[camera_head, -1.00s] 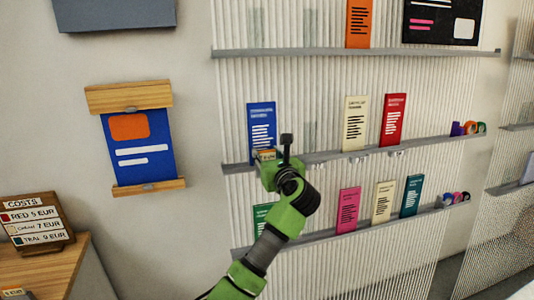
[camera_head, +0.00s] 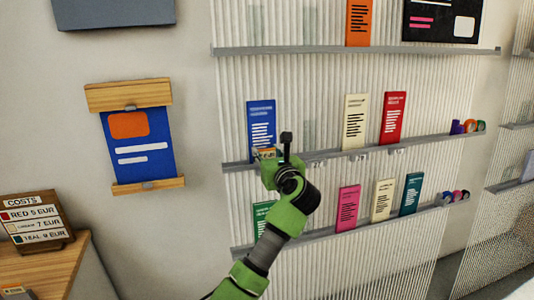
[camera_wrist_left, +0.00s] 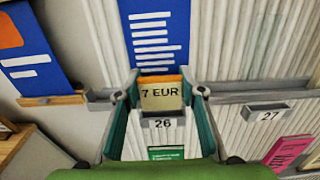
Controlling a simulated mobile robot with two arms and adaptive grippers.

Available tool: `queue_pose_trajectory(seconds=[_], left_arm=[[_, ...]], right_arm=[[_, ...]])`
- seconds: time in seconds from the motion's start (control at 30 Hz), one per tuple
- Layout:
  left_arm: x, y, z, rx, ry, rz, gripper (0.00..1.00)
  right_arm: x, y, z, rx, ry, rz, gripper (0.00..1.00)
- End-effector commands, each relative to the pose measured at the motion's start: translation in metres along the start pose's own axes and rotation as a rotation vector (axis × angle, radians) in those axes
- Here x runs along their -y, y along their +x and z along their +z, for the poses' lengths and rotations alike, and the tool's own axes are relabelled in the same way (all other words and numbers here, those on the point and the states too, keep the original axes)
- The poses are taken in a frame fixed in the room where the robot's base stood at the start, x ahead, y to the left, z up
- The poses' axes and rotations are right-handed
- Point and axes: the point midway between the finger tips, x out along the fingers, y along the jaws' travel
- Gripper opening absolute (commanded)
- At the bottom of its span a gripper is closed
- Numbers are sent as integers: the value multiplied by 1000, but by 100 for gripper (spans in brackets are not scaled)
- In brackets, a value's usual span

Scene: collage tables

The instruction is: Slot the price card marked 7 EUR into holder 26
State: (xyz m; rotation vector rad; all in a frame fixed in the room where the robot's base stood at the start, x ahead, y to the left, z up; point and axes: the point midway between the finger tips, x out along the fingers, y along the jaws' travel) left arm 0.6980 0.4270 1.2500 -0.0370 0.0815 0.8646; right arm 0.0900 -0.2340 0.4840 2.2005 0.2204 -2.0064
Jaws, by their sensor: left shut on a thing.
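The price card marked 7 EUR (camera_wrist_left: 161,96) is cream with an orange top edge. In the left wrist view it stands between the two fingers of my left gripper (camera_wrist_left: 161,94), which is shut on it. Holder 26 (camera_wrist_left: 163,123) is a grey clip on the shelf edge, directly below the card in that view. I cannot tell whether the card's lower edge is inside the holder. In the head view my left gripper (camera_head: 276,149) is at the middle shelf, below the blue leaflet, with the card (camera_head: 266,153) partly showing. My right gripper is not in view.
A blue leaflet (camera_head: 261,128) stands behind the card on the middle shelf (camera_head: 330,154). Holder 27 (camera_wrist_left: 267,112) is to the right. A COSTS board (camera_head: 36,222) stands on a wooden table at the left. Other leaflets stand farther right.

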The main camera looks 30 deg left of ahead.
Motion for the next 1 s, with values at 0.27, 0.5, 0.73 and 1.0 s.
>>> queue_pose_trajectory(seconds=[0.27, 0.5, 0.73, 1.0], left_arm=[[1, 0, -9, -1, -1, -1, 28], [0, 0, -12, 0, 0, 0, 28], [0, 0, -12, 0, 0, 0, 28], [0, 0, -20, 0, 0, -1, 28]], right_arm=[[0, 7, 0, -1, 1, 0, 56], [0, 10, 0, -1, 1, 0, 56], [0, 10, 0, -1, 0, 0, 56], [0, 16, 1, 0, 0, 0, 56]])
